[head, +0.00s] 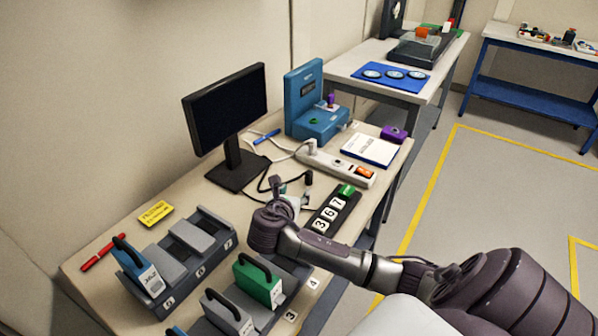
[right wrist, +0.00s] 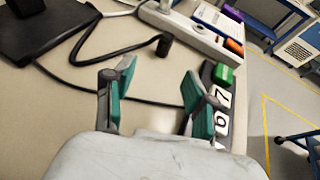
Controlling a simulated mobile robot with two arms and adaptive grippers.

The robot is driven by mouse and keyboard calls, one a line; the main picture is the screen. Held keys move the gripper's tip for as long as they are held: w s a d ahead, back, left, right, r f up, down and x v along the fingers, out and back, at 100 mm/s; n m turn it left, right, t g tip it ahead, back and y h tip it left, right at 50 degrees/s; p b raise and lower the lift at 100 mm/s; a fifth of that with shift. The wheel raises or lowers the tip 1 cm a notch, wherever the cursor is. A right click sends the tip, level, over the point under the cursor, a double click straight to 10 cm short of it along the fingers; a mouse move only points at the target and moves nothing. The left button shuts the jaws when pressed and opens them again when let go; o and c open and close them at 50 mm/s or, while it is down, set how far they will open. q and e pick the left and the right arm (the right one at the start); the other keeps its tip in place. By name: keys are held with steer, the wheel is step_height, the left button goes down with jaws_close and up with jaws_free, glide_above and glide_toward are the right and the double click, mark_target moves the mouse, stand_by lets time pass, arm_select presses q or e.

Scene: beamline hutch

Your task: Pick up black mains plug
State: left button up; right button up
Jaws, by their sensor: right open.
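The black mains plug (right wrist: 163,45) stands on the table at the end of a thick black cable, close to the white power strip (right wrist: 195,35). It also shows in the head view (head: 308,178), just beyond my right gripper (head: 291,188). In the right wrist view my right gripper (right wrist: 157,85) is open and empty, with green pads on its fingers. The plug is ahead of the fingertips, roughly in line with the gap and apart from both fingers. My left gripper is not in view.
The monitor (head: 226,110) stands to the left of the plug. A white plug (head: 312,145) sits in the strip. A black number strip (head: 332,208) with a green end lies to the right of my gripper. Numbered cradles with coloured blocks (head: 258,280) fill the near table.

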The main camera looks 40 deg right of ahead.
glide_toward(308, 180)
steer(key=x, duration=0.4)
steer(key=shift+w+r+b, duration=0.15)
steer(key=shift+b, duration=0.15)
steer(key=shift+w+d, duration=0.25)
steer(key=shift+w+d+f, duration=0.1)
steer(key=shift+d+f, duration=0.05)
steer(key=shift+f, duration=0.1)
steer(key=x, duration=0.4)
steer(key=shift+d+f, duration=0.2)
steer(key=shift+w+d+f, duration=0.1)
steer(key=shift+d, duration=0.1)
steer(key=shift+c, duration=0.5)
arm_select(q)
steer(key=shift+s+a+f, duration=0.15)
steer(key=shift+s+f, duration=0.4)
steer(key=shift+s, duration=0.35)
arm_select(e)
jaws_close()
